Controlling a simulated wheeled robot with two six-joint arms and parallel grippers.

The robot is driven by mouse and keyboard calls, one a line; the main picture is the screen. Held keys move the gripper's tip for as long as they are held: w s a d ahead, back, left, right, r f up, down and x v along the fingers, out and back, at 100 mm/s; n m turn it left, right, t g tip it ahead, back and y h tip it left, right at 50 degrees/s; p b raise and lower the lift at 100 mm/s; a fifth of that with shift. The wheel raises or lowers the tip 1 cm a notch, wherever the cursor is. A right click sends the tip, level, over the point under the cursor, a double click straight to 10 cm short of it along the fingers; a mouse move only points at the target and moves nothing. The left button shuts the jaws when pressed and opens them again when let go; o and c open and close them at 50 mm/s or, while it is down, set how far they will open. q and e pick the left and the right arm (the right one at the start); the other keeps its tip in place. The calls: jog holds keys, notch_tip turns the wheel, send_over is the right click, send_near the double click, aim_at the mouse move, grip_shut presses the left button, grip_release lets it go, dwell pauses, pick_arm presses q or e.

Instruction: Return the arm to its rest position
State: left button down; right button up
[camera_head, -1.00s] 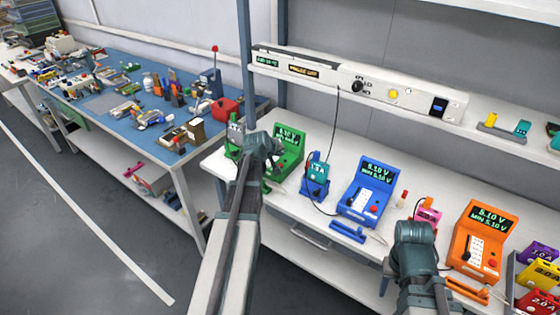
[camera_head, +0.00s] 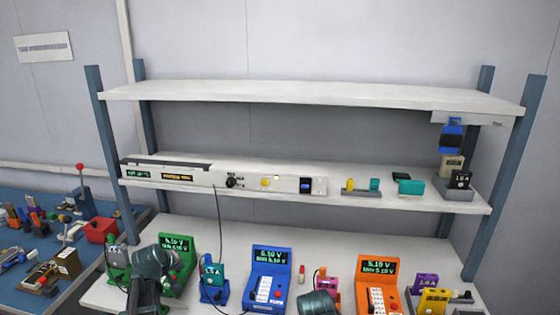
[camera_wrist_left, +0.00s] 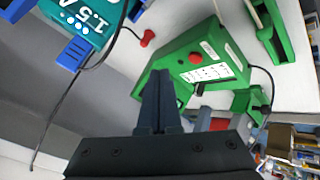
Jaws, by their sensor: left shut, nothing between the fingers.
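My left arm (camera_head: 150,268) rises at the lower left of the head view, in front of the green charger (camera_head: 177,258); its gripper fingers are hard to make out there. In the left wrist view my left gripper (camera_wrist_left: 158,78) is shut, with its fingers together and nothing between them. The fingers point toward the green charger (camera_wrist_left: 185,60), which has a red button. A teal pouch cell marked 1.5 A (camera_wrist_left: 92,20) is at the upper left of that view. My right arm (camera_head: 318,303) shows only as a joint at the bottom edge; its gripper is out of view.
A blue charger (camera_head: 270,275) and an orange charger (camera_head: 377,282) stand on the white bench (camera_head: 335,243). Purple (camera_head: 425,281) and yellow (camera_head: 434,301) cells are at the right. Shelves (camera_head: 310,95) rise behind. A blue-topped table (camera_head: 35,258) is at the left.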

pick_arm(q)
jog(key=s+d+f+m+g, duration=0.1)
jog(key=s+d+m+g, duration=0.2)
jog(key=s+d, duration=0.5)
jog(key=s+d+f+m+g, duration=0.2)
jog(key=s+d+m, duration=0.3)
jog(key=d, duration=0.8)
jog(key=s+d+f+m+g+y, duration=0.1)
jog(key=s+d+f+m+g, duration=0.1)
jog(key=s+d, duration=0.9)
jog(key=s+m+g, duration=0.1)
jog(key=m, duration=0.1)
jog(key=shift+d+m+g, duration=0.25)
jog(key=shift+m+g, duration=0.05)
jog(key=shift+m, duration=0.1)
jog(key=shift+f, duration=0.1)
